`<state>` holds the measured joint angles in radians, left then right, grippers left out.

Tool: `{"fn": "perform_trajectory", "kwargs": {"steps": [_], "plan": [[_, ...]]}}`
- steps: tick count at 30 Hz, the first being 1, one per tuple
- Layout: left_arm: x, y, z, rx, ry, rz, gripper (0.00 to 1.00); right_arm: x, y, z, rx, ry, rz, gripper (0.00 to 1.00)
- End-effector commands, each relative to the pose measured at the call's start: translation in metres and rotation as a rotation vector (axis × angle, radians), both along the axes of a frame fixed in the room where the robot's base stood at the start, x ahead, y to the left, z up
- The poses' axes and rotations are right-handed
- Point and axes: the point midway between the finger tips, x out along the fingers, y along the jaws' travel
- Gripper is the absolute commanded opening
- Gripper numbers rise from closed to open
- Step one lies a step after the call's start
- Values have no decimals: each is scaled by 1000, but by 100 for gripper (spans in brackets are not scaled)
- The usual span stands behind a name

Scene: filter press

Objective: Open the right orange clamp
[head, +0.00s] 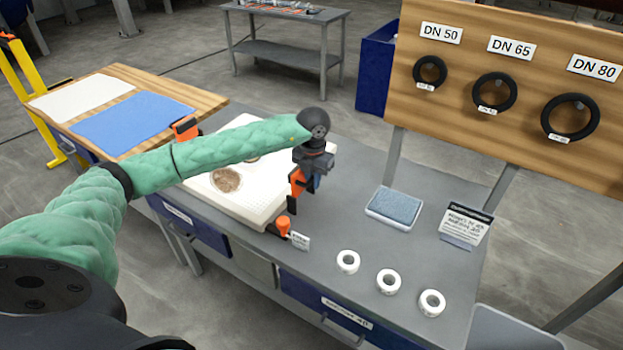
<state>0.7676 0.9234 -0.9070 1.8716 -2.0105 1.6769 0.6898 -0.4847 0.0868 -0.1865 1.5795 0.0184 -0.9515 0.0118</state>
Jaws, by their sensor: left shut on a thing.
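A white filter press plate (270,212) lies on the grey workbench, with a brown round patch (227,179) in its recess. The right orange clamp (297,180) stands at the plate's right edge. My left gripper (303,188) points down there and is shut on this clamp; its fingers partly hide it. Another orange clamp (185,129) shows at the plate's far left edge. A small orange piece (283,225) sits at the plate's front right corner. My green-sleeved left arm passes over the plate and covers part of it. My right gripper is not in view.
Several white rings (348,262) lie on the front of the bench. A blue-grey sponge in a tray (394,206) and a sign (464,224) stand to the right. A wooden board (520,80) with black gaskets rises behind. A wooden-topped table (200,100) adjoins at left.

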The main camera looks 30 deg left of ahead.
Motion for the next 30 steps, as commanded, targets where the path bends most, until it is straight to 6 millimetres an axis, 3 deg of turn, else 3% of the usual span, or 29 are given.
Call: {"fn": "perform_trajectory", "kwargs": {"steps": [1, 2, 5, 17, 30], "plan": [[-1, -2, -2, -3, 3, -3, 5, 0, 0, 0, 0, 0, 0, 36], [-1, -3, -2, -3, 3, -3, 17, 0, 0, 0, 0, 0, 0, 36], [-1, -2, -2, -3, 2, -3, 36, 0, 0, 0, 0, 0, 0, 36], [0, -1, 3, -2, 1, -2, 36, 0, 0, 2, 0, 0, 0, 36], [0, -1, 38, -1, 0, -1, 36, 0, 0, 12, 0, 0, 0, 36]]}}
